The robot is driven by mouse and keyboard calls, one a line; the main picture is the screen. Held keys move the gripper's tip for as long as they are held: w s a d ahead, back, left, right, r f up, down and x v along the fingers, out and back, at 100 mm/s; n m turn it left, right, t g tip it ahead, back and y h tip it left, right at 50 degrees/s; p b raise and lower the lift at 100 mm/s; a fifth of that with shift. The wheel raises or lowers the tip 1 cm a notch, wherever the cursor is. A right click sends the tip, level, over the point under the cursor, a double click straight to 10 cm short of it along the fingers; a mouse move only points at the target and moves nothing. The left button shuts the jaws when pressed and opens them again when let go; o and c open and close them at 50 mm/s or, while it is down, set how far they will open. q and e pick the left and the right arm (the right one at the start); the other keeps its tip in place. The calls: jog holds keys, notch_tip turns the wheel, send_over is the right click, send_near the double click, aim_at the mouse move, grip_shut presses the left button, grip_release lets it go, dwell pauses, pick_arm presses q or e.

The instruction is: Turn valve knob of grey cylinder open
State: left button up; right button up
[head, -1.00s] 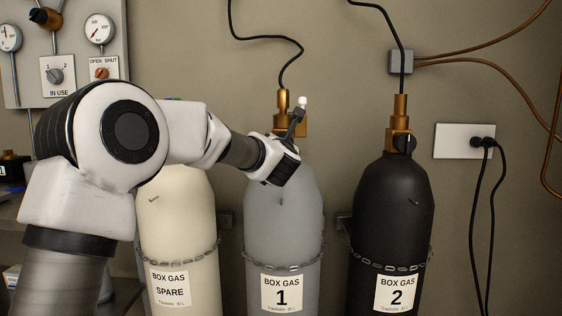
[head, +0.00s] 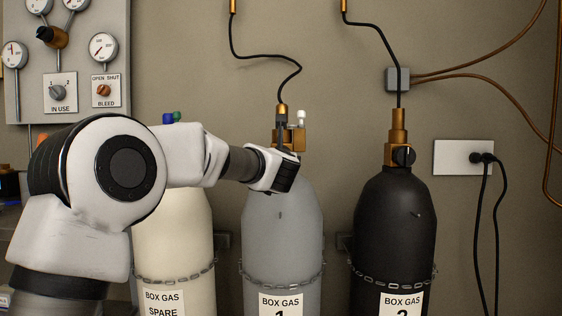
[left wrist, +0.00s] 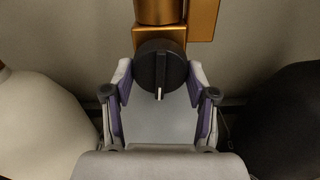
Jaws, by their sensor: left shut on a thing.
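The grey cylinder (head: 284,228), labelled BOX GAS 1, stands upright in the middle of the head view with a brass valve (head: 297,137) on top. In the left wrist view its round black valve knob (left wrist: 160,66) sits below the brass body, its raised bar upright with a white mark at the lower end. My left gripper (left wrist: 158,82) is shut on the knob, one finger on each side. In the head view my left gripper (head: 281,142) is in front of the valve and hides the knob. My right gripper is out of view.
A cream spare cylinder (head: 172,240) stands to the left and a black cylinder (head: 393,230) to the right, both chained at the wall. A black hose (head: 262,57) rises from the grey cylinder's valve. A gauge panel (head: 80,75) is at upper left.

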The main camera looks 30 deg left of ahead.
pick_arm(q)
jog(key=o, duration=1.1)
jog(key=shift+f, duration=0.1)
jog(key=v, duration=0.7)
jog(key=shift+s+d, duration=0.15)
jog(key=shift+s, duration=0.05)
